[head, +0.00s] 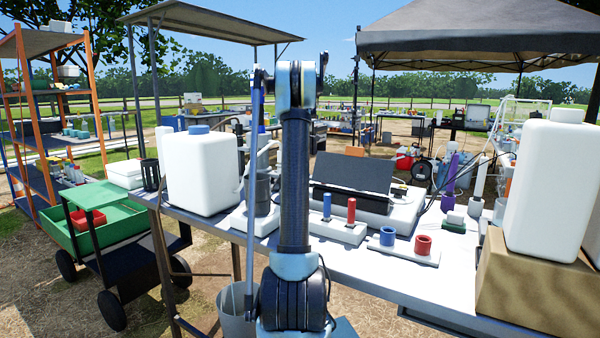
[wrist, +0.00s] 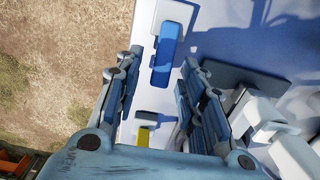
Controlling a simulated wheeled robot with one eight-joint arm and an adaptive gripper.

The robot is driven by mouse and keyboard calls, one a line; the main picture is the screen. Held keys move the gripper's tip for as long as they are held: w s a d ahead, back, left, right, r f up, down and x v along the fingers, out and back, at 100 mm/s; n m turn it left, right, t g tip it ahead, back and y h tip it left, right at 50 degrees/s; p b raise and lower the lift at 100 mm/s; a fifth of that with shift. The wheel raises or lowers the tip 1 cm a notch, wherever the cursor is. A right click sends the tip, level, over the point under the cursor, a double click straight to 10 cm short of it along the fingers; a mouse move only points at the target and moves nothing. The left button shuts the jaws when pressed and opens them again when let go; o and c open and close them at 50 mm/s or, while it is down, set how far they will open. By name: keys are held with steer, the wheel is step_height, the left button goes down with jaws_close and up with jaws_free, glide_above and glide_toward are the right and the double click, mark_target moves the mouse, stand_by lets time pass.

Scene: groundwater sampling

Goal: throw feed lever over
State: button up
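My gripper (wrist: 162,78) shows in the wrist view with its two finger sets spread apart and nothing held between them. A blue bar-shaped piece (wrist: 165,50) on a pale block lies just beyond and between the fingertips, over the white tabletop. A small yellow piece (wrist: 143,136) shows lower down between the fingers, near the table edge. I cannot tell for certain which piece is the feed lever. In the head view my arm stands upright in the middle and hides part of the table; I cannot make out the gripper there.
The table (head: 400,285) carries a white jug (head: 203,172) at left, a black panel (head: 352,173), a base with blue (head: 327,206) and red (head: 351,211) upright pegs, blue and red cups, and a big white container (head: 552,185) at right. A green cart (head: 110,217) stands left.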

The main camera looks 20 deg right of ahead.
steer(key=shift+f, duration=0.9)
jaws_close()
